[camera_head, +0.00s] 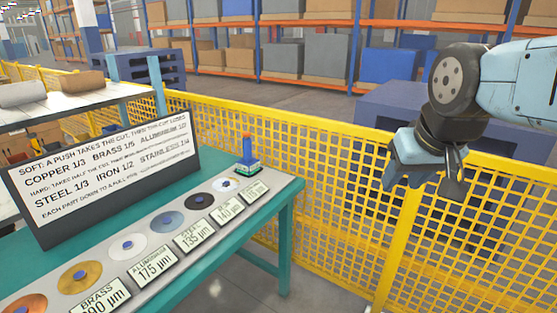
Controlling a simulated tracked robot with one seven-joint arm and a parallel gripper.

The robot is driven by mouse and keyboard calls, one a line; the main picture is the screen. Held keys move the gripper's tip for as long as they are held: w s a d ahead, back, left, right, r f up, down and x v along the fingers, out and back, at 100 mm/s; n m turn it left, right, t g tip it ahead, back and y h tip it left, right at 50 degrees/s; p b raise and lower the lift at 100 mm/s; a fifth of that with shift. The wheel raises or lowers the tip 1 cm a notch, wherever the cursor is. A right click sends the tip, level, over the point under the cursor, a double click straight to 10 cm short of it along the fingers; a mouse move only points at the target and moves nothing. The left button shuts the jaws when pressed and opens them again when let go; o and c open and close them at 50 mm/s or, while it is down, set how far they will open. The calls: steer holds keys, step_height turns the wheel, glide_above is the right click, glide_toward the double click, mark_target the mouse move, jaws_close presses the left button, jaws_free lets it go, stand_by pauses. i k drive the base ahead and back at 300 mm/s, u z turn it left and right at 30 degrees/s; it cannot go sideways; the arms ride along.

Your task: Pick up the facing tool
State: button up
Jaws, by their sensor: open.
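What looks like the facing tool (247,157) stands upright at the far right end of the green table (286,212). It has a blue upright handle on a wider blue-green and pale base. My gripper (408,182) is open and empty, in the air to the right of the table and well apart from the tool. In the picture it overlaps the yellow fence behind it. Its fingers point down and are partly hidden behind one another.
A row of metal discs (128,246) with value cards (155,267) runs along the table. A dark-framed sign (105,170) stands at the table's left. A yellow mesh fence (330,165) runs behind. The air between gripper and tool looks clear.

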mark_target(248, 165)
steer(key=u, duration=0.55)
steer(key=i, duration=0.15)
steer(key=z, duration=2.85)
steer(key=k, duration=1.65)
steer(key=u, duration=1.55)
steer(key=i, duration=1.15)
steer(key=z, duration=0.15)
